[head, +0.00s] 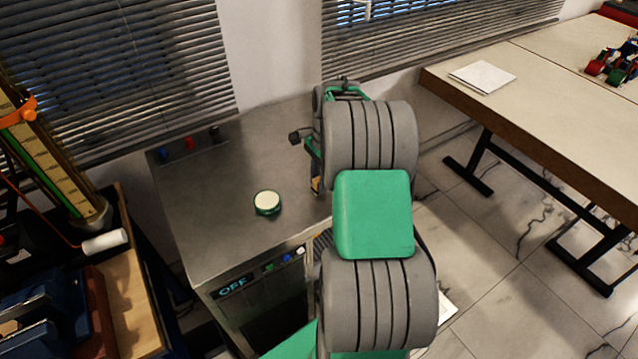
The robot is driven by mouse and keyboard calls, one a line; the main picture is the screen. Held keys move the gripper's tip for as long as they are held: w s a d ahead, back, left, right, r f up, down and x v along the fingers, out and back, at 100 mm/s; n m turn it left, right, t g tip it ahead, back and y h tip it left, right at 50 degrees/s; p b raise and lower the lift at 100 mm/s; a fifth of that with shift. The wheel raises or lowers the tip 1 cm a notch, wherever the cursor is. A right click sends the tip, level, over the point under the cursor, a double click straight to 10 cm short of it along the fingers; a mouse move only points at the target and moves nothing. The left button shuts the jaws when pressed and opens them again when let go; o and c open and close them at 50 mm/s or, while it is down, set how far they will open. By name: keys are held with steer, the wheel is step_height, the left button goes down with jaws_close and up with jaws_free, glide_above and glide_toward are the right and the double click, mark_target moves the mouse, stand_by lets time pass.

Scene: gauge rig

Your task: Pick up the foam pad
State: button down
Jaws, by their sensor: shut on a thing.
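My gripper (315,172) is mostly hidden behind my own grey and green arm, over the right side of the grey metal cabinet top (225,235). It is shut on a small yellow-orange thing (316,185), which I take to be the foam pad. Only a sliver of it shows beside the arm. Its full shape, and whether it touches the cabinet top, cannot be told.
A round cream-topped thing with a green rim (267,203) stands on the cabinet top. Small knobs (190,143) line its back edge. A white sheet (482,76) lies on the long table (560,110) at right. A gauge stand (50,160) is at left.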

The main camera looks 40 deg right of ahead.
steer(key=shift+r, duration=0.1)
steer(key=shift+r, duration=0.3)
step_height(320, 180, up, 3)
steer(key=shift+f, duration=0.15)
steer(key=s+r+b, duration=0.1)
steer(key=s+r, duration=0.8)
steer(key=s, duration=0.5)
steer(key=shift+a+r+b, duration=0.25)
steer(key=shift+a+b, duration=0.1)
steer(key=shift+a, duration=0.1)
steer(key=c, duration=1.6)
jaws_free()
jaws_close()
